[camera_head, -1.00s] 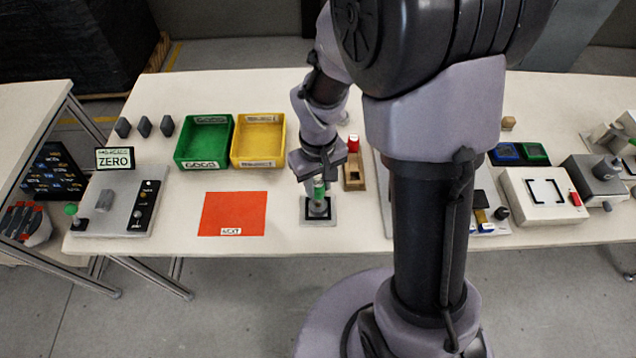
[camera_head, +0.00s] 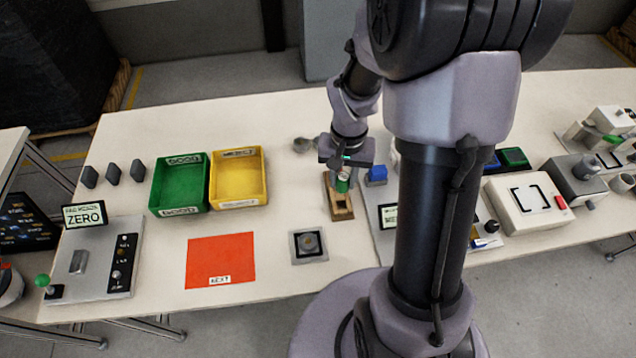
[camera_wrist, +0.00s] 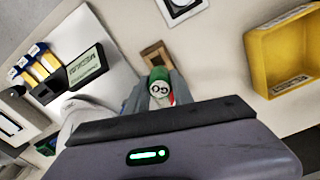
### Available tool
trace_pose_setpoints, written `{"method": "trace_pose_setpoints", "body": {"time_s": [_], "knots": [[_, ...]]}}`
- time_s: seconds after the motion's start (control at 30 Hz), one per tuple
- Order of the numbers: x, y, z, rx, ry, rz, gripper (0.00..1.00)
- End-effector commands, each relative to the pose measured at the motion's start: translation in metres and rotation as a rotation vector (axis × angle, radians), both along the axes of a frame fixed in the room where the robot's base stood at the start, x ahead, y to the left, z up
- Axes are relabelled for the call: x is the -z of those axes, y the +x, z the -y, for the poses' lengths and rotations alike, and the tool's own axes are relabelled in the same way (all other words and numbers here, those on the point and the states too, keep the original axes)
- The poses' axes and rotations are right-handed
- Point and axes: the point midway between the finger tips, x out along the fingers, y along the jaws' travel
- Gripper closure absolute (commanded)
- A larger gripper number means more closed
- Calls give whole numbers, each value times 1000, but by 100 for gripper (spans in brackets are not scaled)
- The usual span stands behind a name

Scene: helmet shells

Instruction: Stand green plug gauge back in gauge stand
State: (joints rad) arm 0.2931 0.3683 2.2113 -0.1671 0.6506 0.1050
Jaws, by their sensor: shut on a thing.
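My gripper (camera_head: 346,163) is shut on the green plug gauge (camera_head: 343,183), directly over the wooden gauge stand (camera_head: 342,213). In the wrist view the gauge's green end (camera_wrist: 158,84) carries a white lettered face and sits between the fingers. The stand (camera_wrist: 152,50) shows just beyond it, and a sliver of red (camera_wrist: 172,98) shows beside the green end. The gauge looks roughly upright in the head view. Its lower end is hidden, so I cannot tell whether it is in the stand's hole or above it.
A square black fixture (camera_head: 310,245) holding a round grey part stands left of and nearer than the stand. A blue object (camera_head: 376,175) and a grey panel lie close right. Yellow (camera_head: 238,180) and green (camera_head: 180,186) bins and a red mat (camera_head: 220,260) are left.

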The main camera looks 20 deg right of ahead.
Motion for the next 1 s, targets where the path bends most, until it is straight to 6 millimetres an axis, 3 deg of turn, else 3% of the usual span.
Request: {"method": "trace_pose_setpoints", "body": {"time_s": [0.17, 0.6, 1.0], "knots": [[7, -2, 4, 34, 0, -1, 100], [55, -2, 4, 29, 0, -1, 100], [55, -1, 4, 29, 0, -1, 100]]}}
